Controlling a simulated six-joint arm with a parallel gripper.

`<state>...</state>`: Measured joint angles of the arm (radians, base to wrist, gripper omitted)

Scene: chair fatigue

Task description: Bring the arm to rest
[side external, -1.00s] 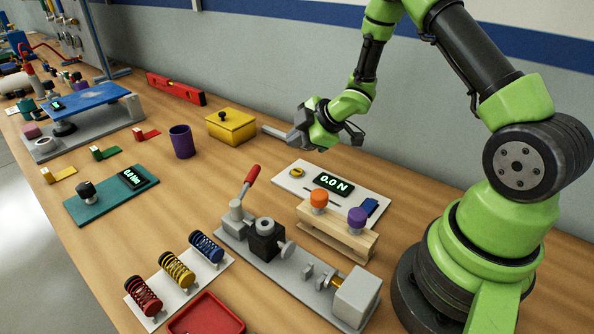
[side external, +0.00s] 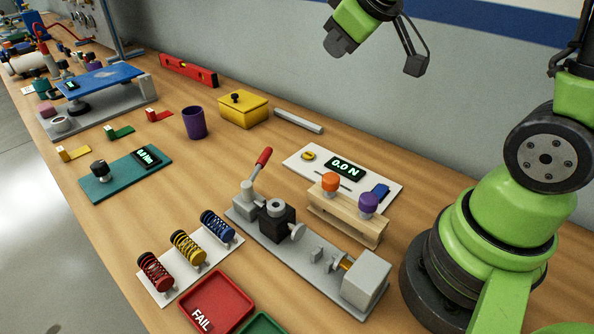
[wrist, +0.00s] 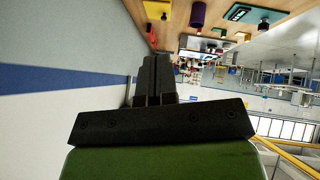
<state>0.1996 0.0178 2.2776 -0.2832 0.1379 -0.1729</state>
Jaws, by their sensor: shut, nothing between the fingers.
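My gripper (side external: 337,46) is raised high above the back of the bench, near the wall, at the top of the side view. In the wrist view its two dark fingers (wrist: 154,80) are together with nothing between them. The gripper is well clear of the bench and touches nothing. My arm's upper links run out of the top of the side view.
On the wooden bench below lie a grey bar (side external: 298,121), a yellow lidded box (side external: 243,110), a purple cup (side external: 194,123) and a white plate with a 0.0 N display (side external: 345,167). A fixture with a red lever (side external: 263,157) stands in front. The air around the gripper is free.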

